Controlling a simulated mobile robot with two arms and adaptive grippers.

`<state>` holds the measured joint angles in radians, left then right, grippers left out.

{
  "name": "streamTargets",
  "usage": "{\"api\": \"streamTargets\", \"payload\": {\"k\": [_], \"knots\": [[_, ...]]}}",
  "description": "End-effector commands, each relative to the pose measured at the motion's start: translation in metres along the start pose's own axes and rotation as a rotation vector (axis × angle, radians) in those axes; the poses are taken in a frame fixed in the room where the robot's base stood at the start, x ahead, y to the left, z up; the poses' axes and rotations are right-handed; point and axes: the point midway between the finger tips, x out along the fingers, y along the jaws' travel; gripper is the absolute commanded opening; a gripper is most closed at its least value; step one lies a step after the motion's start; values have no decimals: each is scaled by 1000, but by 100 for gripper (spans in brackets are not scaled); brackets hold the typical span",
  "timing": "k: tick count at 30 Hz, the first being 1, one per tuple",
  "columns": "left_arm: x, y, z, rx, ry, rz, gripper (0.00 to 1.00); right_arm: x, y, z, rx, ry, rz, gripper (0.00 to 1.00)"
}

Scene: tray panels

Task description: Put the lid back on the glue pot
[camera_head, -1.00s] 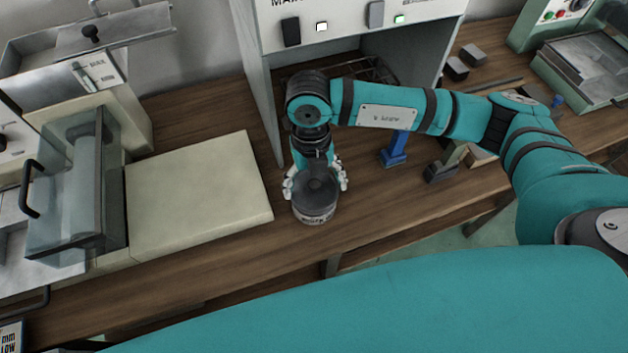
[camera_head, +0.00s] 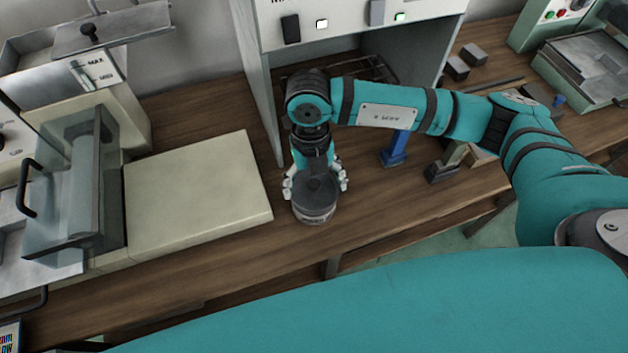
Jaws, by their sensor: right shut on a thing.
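The glue pot (camera_head: 315,217) is a short round grey pot with a label band on its front, standing on the wooden bench near its front edge. A dark round lid (camera_head: 315,190) shows over the pot's top, and no gap between them shows from here. My right gripper (camera_head: 315,183) points down over the pot, with its pale fingers on both sides of the lid, shut on it. The wrist hides the lid's far part, so I cannot tell if it is fully seated. My left gripper is out of view.
A cream flat board (camera_head: 195,190) lies left of the pot, by a machine with a clear cover (camera_head: 75,185). A grey cabinet (camera_head: 262,90) stands behind. A blue stand (camera_head: 394,150) and a dark block (camera_head: 440,173) are to the right. Bare bench surrounds the pot.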

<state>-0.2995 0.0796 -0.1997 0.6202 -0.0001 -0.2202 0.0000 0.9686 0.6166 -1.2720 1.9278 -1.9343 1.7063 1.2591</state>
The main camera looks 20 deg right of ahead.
Motion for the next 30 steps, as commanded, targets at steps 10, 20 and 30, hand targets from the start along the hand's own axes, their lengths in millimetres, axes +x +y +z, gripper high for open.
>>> {"api": "streamTargets", "payload": {"k": [10,20,30], "knots": [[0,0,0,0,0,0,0,0,0,0,0,0,0,100],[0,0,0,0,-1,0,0,0,0,0,0,0,0,100],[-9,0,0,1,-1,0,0,-13,0,-1,0,-1,1,100]]}}
